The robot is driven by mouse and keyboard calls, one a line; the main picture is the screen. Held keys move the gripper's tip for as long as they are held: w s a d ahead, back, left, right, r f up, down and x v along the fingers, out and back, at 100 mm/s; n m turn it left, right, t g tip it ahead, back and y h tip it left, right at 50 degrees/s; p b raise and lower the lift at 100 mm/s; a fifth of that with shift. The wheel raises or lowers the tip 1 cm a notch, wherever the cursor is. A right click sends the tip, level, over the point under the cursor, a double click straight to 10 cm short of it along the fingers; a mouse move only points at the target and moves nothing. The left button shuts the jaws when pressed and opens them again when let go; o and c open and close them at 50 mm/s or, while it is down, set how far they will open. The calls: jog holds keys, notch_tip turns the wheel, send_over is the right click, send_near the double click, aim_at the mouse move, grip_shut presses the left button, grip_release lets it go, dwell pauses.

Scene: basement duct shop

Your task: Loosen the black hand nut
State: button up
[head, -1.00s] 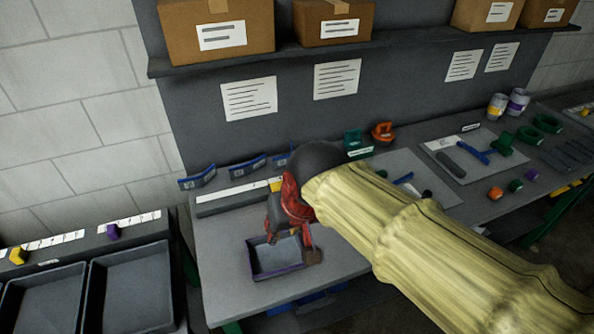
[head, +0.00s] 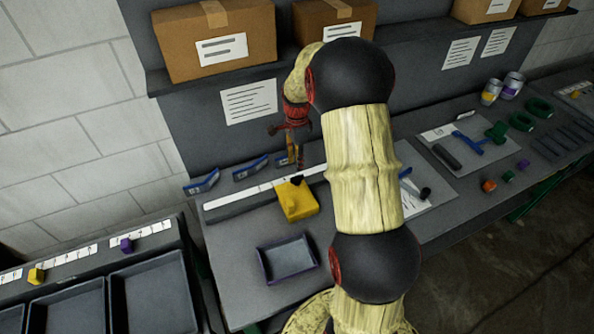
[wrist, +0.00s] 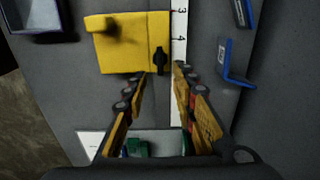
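The black hand nut (head: 296,180) sits on a yellow block (head: 297,203) on the grey bench. In the wrist view the nut (wrist: 160,61) is a dark winged shape at the right edge of the yellow block (wrist: 118,48), beside the white scale strip. My gripper (head: 291,162) is above the back of the bench, behind and above the nut in the head view. In the wrist view its two fingers (wrist: 164,72) point toward the nut, apart and with nothing between them. The nut lies just past the left fingertip; I see no contact.
A purple-rimmed tray (head: 288,262) lies in front of the yellow block. Blue brackets (head: 250,168) stand along the back by the white scale strip (head: 240,193). A shelf with cardboard boxes (head: 214,40) overhangs the back. Tools on a board (head: 470,143) lie to the right.

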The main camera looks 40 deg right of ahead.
aim_at(297, 177)
notch_tip(297, 177, down, 8)
jog(key=shift+r+b, duration=0.1)
jog(key=shift+b, duration=0.5)
jog(key=c, duration=0.3)
jog(key=c, duration=0.4)
grip_shut()
